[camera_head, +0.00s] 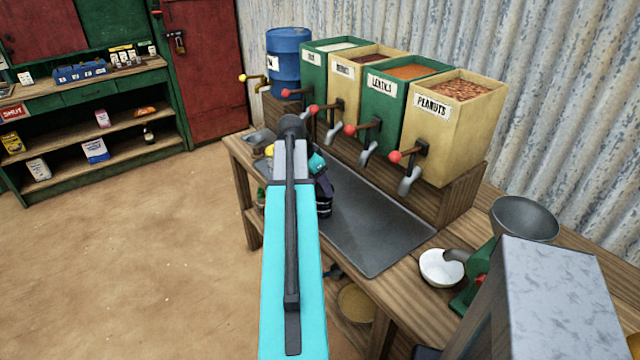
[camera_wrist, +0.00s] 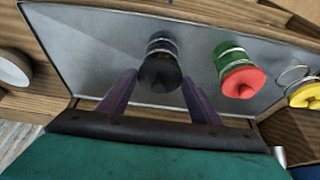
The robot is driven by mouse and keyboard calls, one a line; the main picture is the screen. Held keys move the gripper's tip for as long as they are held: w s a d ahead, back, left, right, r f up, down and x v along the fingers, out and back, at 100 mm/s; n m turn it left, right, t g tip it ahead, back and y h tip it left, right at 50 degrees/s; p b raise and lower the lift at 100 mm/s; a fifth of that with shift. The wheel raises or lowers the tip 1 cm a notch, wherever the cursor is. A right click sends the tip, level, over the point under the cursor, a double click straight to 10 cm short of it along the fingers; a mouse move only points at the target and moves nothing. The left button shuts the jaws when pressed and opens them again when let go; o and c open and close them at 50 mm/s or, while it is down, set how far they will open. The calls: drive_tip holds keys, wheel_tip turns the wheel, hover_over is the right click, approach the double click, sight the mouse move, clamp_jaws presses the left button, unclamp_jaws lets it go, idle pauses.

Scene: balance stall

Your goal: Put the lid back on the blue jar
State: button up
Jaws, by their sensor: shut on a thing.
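My gripper (camera_wrist: 160,78) has its two purple fingers on either side of a dark lid (camera_wrist: 161,78) with a round knob, and is shut on it. A dark banded jar (camera_wrist: 161,44) shows directly beyond the lid; I cannot tell whether the two touch or whether this jar is blue. The dark jar also shows in the head view (camera_head: 323,208), on the grey mat below my gripper (camera_head: 324,185), partly hidden by my arm. A green jar with a red lid (camera_wrist: 242,82) stands beside it in the wrist view.
A yellow lid (camera_wrist: 307,95) shows at the right edge of the wrist view. The grey mat (camera_head: 375,235) is bare to the right. Grain bins with taps (camera_head: 450,125) stand behind. A white bowl (camera_head: 441,268) and a grinder with a funnel (camera_head: 524,217) are at the right.

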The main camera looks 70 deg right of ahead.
idle(0.3)
drive_tip(key=o, duration=1.6)
drive_tip(key=shift+c, duration=0.2)
drive_tip(key=shift+r, duration=0.15)
drive_tip(key=shift+r+p, duration=2.05)
drive_tip(key=shift+r, duration=1.3)
drive_tip(key=shift+c, duration=0.3)
clamp_jaws()
drive_tip(key=shift+f+b, duration=1.3)
drive_tip(key=shift+f, duration=1.15)
